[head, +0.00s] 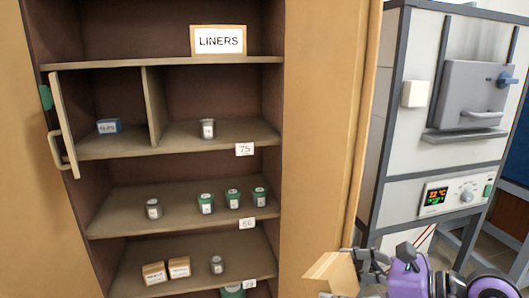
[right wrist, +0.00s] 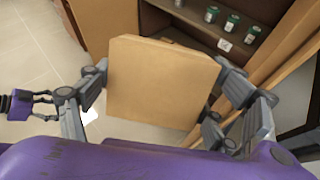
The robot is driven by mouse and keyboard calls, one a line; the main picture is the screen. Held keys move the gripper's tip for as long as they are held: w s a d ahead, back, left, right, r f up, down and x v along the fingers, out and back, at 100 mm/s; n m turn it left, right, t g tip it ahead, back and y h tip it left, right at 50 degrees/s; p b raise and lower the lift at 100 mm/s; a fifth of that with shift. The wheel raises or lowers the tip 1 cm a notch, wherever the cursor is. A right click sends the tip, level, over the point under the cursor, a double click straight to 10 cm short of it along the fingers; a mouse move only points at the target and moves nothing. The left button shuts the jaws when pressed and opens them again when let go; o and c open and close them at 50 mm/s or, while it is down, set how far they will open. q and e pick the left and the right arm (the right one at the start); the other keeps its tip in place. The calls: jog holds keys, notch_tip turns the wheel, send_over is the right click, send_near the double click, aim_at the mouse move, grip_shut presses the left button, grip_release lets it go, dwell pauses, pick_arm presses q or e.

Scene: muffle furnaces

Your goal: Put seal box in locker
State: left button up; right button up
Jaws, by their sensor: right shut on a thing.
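A plain tan box (head: 331,272), which I take as the seal box, is in my right gripper (head: 362,268) at the bottom of the head view. In the right wrist view the box (right wrist: 160,84) sits between the grey fingers, and no label shows on it. The locker (head: 322,130) is a wooden cabinet with open shelves, left of the held box. The box is in front of the locker's right side, outside the shelves.
Bare shelf shows left of the jars. A furnace (head: 475,95) stands at right.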

jog(key=shift+s+d+f, duration=0.3)
jog(key=shift+f, duration=0.25)
jog(key=shift+s+d+f, duration=0.25)
jog(key=shift+f, duration=0.25)
jog(key=shift+s+d+f, duration=0.3)
jog(key=shift+f, duration=0.25)
